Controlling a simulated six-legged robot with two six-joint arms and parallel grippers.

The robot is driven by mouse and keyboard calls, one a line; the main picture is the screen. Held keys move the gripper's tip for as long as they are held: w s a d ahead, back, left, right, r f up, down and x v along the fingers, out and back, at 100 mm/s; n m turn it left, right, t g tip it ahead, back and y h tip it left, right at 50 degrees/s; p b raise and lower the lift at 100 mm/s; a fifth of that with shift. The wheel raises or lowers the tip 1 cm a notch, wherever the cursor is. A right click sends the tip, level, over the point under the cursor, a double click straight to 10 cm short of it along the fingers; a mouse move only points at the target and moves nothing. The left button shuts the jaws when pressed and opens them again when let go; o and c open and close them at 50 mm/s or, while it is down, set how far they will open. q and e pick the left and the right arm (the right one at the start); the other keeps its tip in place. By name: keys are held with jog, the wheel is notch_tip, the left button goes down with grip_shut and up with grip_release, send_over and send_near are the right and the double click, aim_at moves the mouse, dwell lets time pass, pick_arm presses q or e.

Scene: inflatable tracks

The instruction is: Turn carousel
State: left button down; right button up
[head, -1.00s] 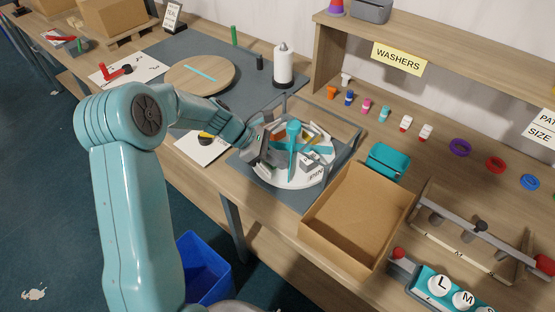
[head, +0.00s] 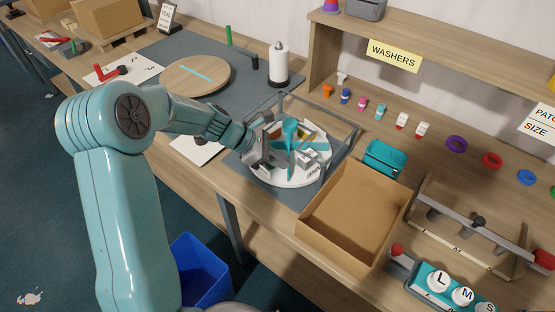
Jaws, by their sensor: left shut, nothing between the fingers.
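The carousel (head: 291,178) is a round white disc with teal dividers and a teal centre post (head: 290,134). It sits on a grey mat inside a grey frame (head: 330,165). Small grey, yellow and orange pieces lie in its compartments. My left gripper (head: 266,155) is over the carousel's left side, at its rim, with its fingers shut and nothing seen between them. I cannot tell whether the fingers touch the carousel. The gripper and forearm hide part of the disc's left edge. My right gripper is not in view.
An open cardboard box (head: 352,215) stands right of the carousel, with a teal bin (head: 385,157) behind it. A paper roll (head: 278,65) and a round wooden board (head: 196,76) are farther back. A blue bin (head: 203,272) is on the floor below the bench edge.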

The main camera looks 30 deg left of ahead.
pick_arm(q)
jog(key=shift+w+d+f+n+t+y+b, duration=0.15)
jog(key=shift+d+n+t+y+b, duration=0.3)
jog(key=shift+d+n+b, duration=0.3)
jog(key=shift+w+d+n+t+y, duration=0.25)
jog(key=shift+d+n+t+y, duration=0.1)
jog(key=shift+n, duration=0.3)
jog(key=shift+w+d+b, duration=0.3)
jog(key=shift+d, duration=0.1)
jog(key=shift+w+d, duration=0.1)
jog(key=shift+d, duration=0.05)
